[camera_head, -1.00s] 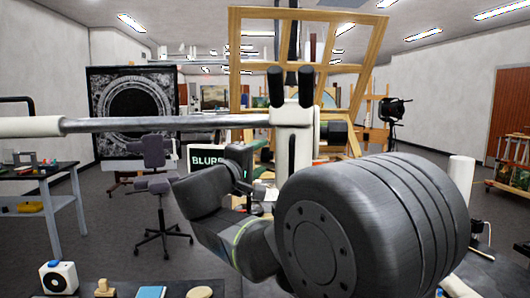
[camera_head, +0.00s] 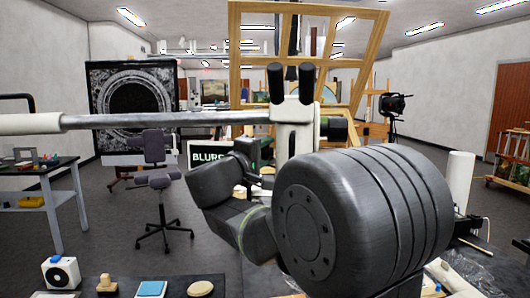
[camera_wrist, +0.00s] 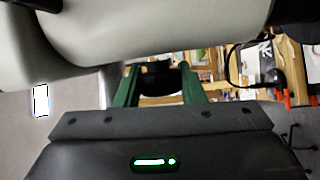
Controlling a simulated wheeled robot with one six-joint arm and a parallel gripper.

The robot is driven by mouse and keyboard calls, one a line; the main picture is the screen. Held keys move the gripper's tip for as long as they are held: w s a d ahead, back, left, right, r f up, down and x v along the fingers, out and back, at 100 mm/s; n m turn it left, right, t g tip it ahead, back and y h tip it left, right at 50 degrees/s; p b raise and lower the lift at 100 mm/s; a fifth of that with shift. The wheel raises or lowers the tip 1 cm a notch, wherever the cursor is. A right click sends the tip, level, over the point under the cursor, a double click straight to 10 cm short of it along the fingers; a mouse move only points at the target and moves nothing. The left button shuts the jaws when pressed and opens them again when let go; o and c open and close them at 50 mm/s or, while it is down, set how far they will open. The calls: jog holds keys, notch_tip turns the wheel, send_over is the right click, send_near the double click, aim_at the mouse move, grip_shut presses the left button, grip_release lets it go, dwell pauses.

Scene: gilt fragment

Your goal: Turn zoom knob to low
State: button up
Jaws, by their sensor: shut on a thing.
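A white microscope head (camera_head: 293,135) with two black eyepieces (camera_head: 290,83) hangs on a grey boom (camera_head: 165,121) in the head view. A black knob (camera_head: 334,128) sticks out on its right side. In the wrist view, the green fingers of my gripper (camera_wrist: 158,76) stand on either side of a dark round knob (camera_wrist: 156,68) and are shut on it. I cannot tell for sure whether it is the zoom knob, and no marking on it is readable. The pale microscope body (camera_wrist: 140,35) spans the top of the wrist view. My arm hides much of the head view's lower middle.
A table edge in front holds a white device with a black dial (camera_head: 60,272), a wooden stamp (camera_head: 106,284), a blue pad (camera_head: 151,289) and a round tan disc (camera_head: 200,288). A wooden easel frame (camera_head: 235,60) and an office chair (camera_head: 158,185) stand behind.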

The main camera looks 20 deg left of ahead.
jog(key=shift+g+p, duration=0.3)
jog(key=shift+p, duration=0.15)
jog(key=p, duration=0.1)
jog(key=n+g+p, duration=0.1)
jog(key=p, duration=0.1)
jog(key=shift+r+g+y, duration=0.3)
jog(key=n+g+p, duration=0.1)
jog(key=g+p, duration=0.1)
jog(key=p, duration=0.4)
jog(key=shift+g, duration=0.4)
jog(key=shift+g+p, duration=0.7)
jog(key=shift+p, duration=0.5)
jog(key=shift+f+n+g+p, duration=0.4)
jog(key=shift+n+g+p, duration=0.1)
jog(key=shift+g+p, duration=0.5)
jog(key=shift+g, duration=0.3)
jog(key=o, duration=1)
jog(key=shift+c, duration=0.2)
